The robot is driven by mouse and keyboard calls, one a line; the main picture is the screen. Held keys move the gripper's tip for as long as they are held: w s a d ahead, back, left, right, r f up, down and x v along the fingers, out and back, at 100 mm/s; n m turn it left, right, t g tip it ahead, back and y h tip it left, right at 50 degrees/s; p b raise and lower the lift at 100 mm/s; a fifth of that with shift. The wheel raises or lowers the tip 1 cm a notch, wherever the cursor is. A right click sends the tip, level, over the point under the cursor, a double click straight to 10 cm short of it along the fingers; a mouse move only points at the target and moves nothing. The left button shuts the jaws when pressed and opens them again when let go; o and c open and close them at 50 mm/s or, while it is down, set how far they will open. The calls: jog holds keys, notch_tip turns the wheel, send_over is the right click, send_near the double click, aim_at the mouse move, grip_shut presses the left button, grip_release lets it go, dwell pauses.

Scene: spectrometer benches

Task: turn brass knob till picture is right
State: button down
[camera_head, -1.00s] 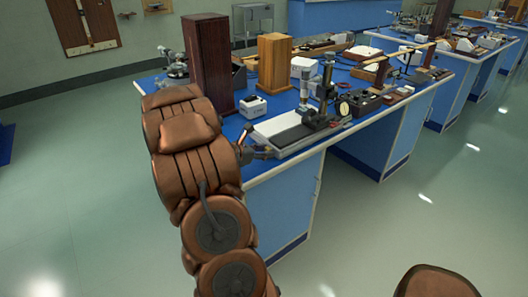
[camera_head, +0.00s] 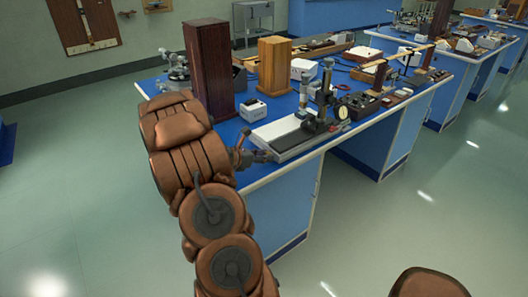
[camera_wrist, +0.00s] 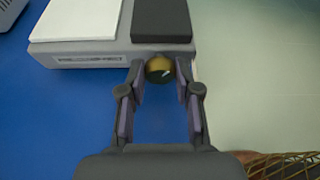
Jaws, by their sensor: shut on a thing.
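The brass knob (camera_wrist: 159,68) sits at the front face of a grey instrument base (camera_wrist: 90,57), under its dark plate, in the wrist view. My gripper (camera_wrist: 160,76) has one finger on each side of the knob and is shut on it. In the head view my gripper (camera_head: 263,156) is at the near left end of the same instrument (camera_head: 285,137), and the knob is too small to make out there. I cannot identify a picture display in either view.
The instrument carries an upright column (camera_head: 326,88) and a round dial (camera_head: 342,112). A small white box (camera_head: 253,109) and two tall wooden boxes, dark (camera_head: 208,70) and lighter (camera_head: 274,66), stand behind. The bench edge (camera_head: 290,163) runs close by my gripper; open floor lies beyond.

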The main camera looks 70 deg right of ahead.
jog(key=c, duration=0.8)
grip_release()
jog(key=v, duration=1.1)
jog(key=shift+w+a+r, duration=0.1)
jog(key=shift+w+a, duration=0.05)
jog(key=shift+a, duration=0.3)
jog(key=shift+r, duration=0.1)
